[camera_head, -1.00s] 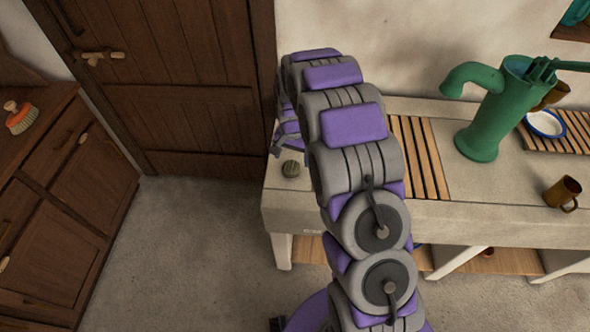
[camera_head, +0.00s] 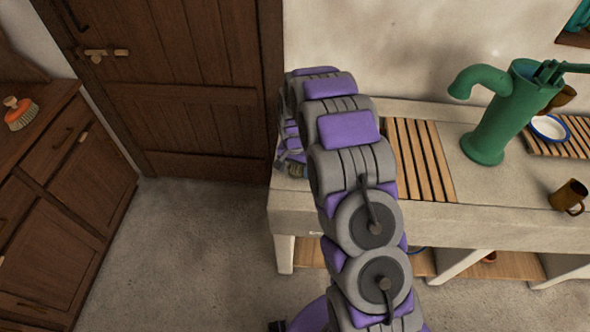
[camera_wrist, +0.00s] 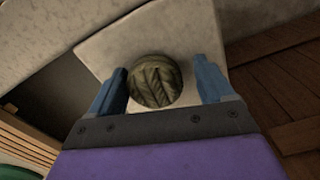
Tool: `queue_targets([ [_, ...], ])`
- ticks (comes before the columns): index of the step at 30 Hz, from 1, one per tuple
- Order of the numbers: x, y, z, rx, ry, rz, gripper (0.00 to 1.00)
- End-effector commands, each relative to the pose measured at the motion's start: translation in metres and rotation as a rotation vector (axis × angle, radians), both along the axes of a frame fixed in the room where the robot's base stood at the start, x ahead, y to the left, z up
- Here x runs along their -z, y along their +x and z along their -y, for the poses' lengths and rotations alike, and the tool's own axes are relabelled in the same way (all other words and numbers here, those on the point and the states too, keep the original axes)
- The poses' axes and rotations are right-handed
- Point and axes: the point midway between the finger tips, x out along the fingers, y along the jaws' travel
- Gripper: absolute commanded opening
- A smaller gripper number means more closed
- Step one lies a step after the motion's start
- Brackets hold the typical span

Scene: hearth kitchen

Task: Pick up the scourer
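The scourer (camera_wrist: 156,81) is a round, dark olive, ridged pad. In the wrist view it lies on the pale counter between the two blue fingers of my gripper (camera_wrist: 161,85). In the head view the scourer (camera_head: 295,169) shows only in part at the counter's left end, beside my gripper (camera_head: 288,160), and my arm hides much of that area.
The stone counter (camera_head: 300,208) has a slatted wooden rack (camera_head: 420,160), a green pump (camera_head: 490,130), a brown mug (camera_head: 568,196) and a blue-rimmed white dish (camera_head: 548,128). A wooden door (camera_head: 200,110) stands behind.

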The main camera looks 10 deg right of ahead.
Motion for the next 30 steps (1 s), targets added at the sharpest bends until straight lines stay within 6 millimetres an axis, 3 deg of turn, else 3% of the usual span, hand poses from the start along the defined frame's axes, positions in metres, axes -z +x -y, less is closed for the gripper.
queue_targets([
  [14, 0.0, 0.0, 0.002, 0.002, 0.002, -0.001, 0.36],
  [23, -0.002, 0.0, 0.001, 0.002, 0.001, 0.0, 0.35],
  [30, -0.022, 0.0, 0.005, 0.003, 0.006, 0.0, 0.35],
])
